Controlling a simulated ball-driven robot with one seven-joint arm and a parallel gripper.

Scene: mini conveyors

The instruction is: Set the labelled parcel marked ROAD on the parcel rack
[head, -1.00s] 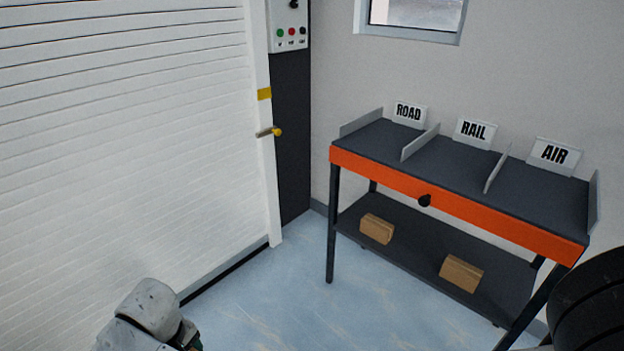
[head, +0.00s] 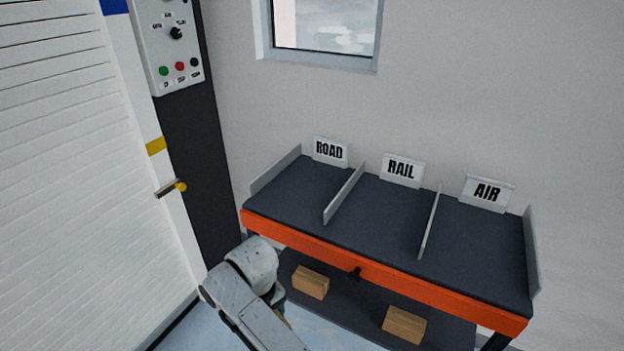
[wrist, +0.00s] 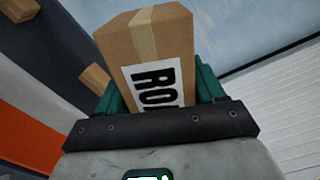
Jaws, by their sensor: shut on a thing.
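My gripper (wrist: 162,95) is shut on a brown parcel (wrist: 147,42) in the wrist view. The parcel has tan tape and a white label with black letters, partly hidden by the gripper, that start "RO". In the head view my arm reaches up at the lower middle; the gripper and parcel are hidden there. The parcel rack (head: 385,221) has an orange front edge and a dark top split into three bays. The bays carry the signs ROAD (head: 330,151), RAIL (head: 402,170) and AIR (head: 487,192). All three bays look empty. My arm is in front of the rack's left end.
Two brown boxes lie on the rack's lower shelf (head: 352,312). Upright dividers (head: 344,193) stand between the bays. A white shutter door (head: 70,190) with a handle and a control panel (head: 172,45) are at the left. A window is above the rack.

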